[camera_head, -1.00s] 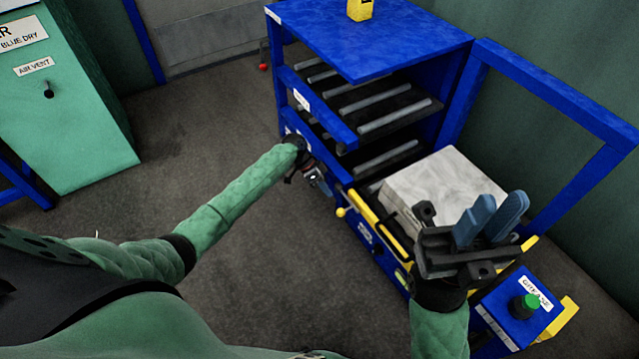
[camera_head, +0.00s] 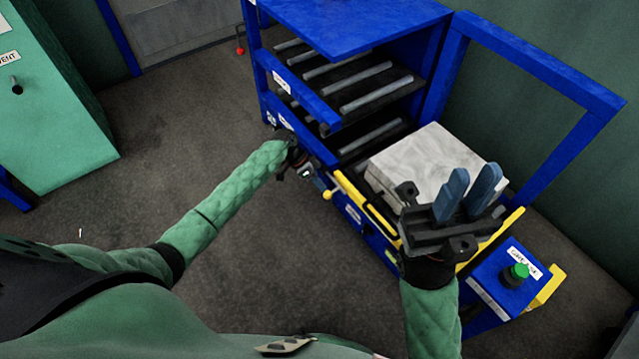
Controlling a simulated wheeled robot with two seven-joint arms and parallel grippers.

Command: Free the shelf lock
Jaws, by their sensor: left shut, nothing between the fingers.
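The blue shelf rack (camera_head: 350,25) stands in the centre with roller shelves. A small yellow ball knob (camera_head: 327,195) sticks out from its lower front and may be the shelf lock; I cannot read a label on it. My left gripper (camera_head: 316,182) is shut and empty, right beside the knob at the rack front. Whether it touches the knob I cannot tell. My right gripper (camera_head: 475,190) is open and empty, its blue-grey fingers pointing up, in front of a pale block (camera_head: 430,165) in the view.
A yellow-edged carriage (camera_head: 365,210) holds the pale block at the rack's lower right. A blue box with a green button (camera_head: 518,271) stands at the lower right. A blue frame (camera_head: 540,70) rises behind. A green cabinet (camera_head: 50,110) is at left; the floor between is clear.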

